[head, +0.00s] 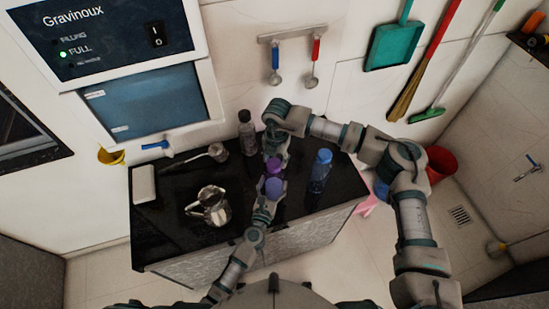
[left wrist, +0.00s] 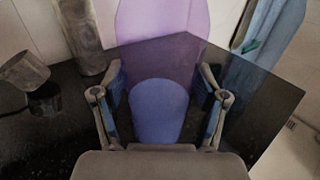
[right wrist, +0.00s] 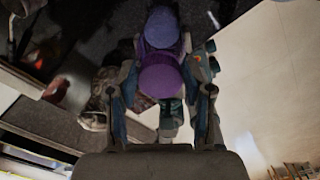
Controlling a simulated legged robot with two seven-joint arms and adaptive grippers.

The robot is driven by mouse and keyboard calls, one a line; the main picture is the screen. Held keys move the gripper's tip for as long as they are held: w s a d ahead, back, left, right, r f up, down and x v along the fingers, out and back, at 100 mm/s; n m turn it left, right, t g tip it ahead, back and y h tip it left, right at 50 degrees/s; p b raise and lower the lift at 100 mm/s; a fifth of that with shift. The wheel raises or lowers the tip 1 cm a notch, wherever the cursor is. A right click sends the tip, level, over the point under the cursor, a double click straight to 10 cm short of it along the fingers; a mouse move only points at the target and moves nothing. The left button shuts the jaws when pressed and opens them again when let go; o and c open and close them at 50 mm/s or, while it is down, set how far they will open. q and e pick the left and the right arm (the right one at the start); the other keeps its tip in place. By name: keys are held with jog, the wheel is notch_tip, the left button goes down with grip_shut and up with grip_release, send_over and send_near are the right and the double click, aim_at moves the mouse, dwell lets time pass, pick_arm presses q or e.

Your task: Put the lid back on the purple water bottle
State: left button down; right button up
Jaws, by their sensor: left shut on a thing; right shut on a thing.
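My left gripper (head: 269,201) is shut on a blue-violet, cup-shaped piece (left wrist: 158,110), which looks like the lid. My right gripper (head: 274,150) is shut on a purple piece (right wrist: 160,80), which looks like the water bottle. In the head view the purple bottle (head: 274,166) is just behind the blue-violet lid (head: 274,187). A translucent purple shape (left wrist: 160,20) rises behind the lid in the left wrist view. In the right wrist view the lid (right wrist: 162,28) shows beyond the purple piece. I cannot tell whether they touch; the grippers hide parts of both.
A blue bottle (head: 319,178) stands on the black counter (head: 166,230) right of my grippers. A dark grey bottle (head: 247,135) stands behind to the left. A metal pitcher (head: 211,206) and a white block (head: 144,184) are on the left. The counter's front left is clear.

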jog(key=m, duration=0.5)
jog(key=shift+d, duration=0.1)
jog(key=m, duration=0.3)
jog(key=shift+s, duration=0.15)
jog(key=m, duration=0.4)
jog(key=shift+s+d, duration=0.15)
jog(key=shift+s, duration=0.05)
jog(key=shift+s+d+m, duration=0.15)
jog(key=shift+d+m, duration=0.05)
jog(key=shift+m, duration=1.3)
jog(key=o, duration=0.7)
jog(key=shift+a, duration=0.2)
jog(key=shift+r, duration=2.25)
